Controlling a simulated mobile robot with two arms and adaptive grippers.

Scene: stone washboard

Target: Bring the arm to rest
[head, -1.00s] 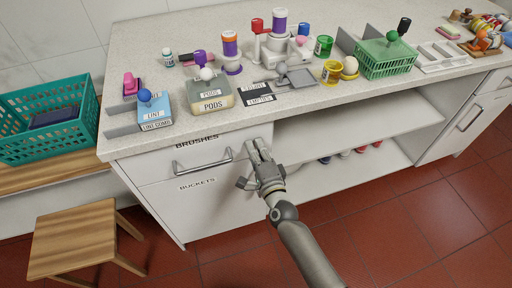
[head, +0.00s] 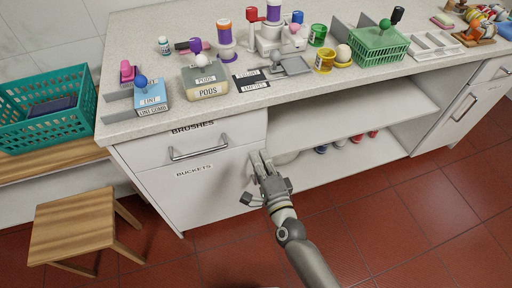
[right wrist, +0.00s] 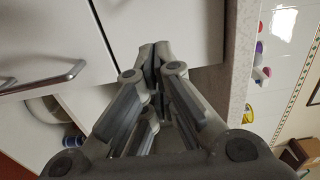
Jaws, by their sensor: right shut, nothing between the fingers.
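My right gripper (head: 261,160) is in front of the white cabinet, below the counter edge, just right of the drawer fronts. Its fingers are together with nothing between them. In the right wrist view its closed fingertips (right wrist: 155,48) point at the cabinet front; I cannot tell whether they touch it. My right arm comes up from the bottom of the head view. My left gripper does not show.
The speckled counter (head: 330,80) carries a grey pods box (head: 206,85), a blue lint box (head: 151,97) and a green basket (head: 378,45). A drawer handle (head: 198,149) juts out left of the gripper. A wooden stool (head: 75,228) stands lower left. The red floor is clear at right.

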